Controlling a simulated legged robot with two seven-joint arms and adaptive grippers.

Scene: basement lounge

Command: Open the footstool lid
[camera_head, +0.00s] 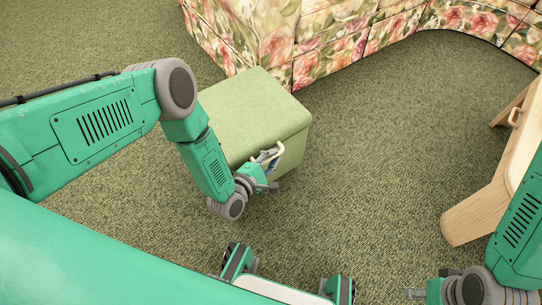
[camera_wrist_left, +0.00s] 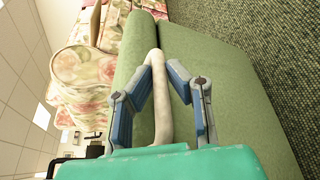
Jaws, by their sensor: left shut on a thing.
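The green footstool (camera_head: 256,112) stands on the carpet in front of the sofa, in the middle of the head view. Its lid looks closed, flush on the body. A pale handle (camera_head: 269,154) sits on the footstool's near side. My left gripper (camera_head: 272,160) is at that handle. In the left wrist view the blue-grey fingers of my left gripper (camera_wrist_left: 167,75) are shut on the pale handle (camera_wrist_left: 157,115), with the green footstool (camera_wrist_left: 215,75) behind it. My right gripper (camera_head: 418,293) is low at the right of the head view, away from the footstool; its finger opening is unclear.
A floral sofa (camera_head: 335,45) curves behind the footstool, close to its back corner. A wooden piece of furniture (camera_head: 490,200) with a handle stands at the right. The carpet (camera_head: 380,140) between footstool and wooden piece is clear.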

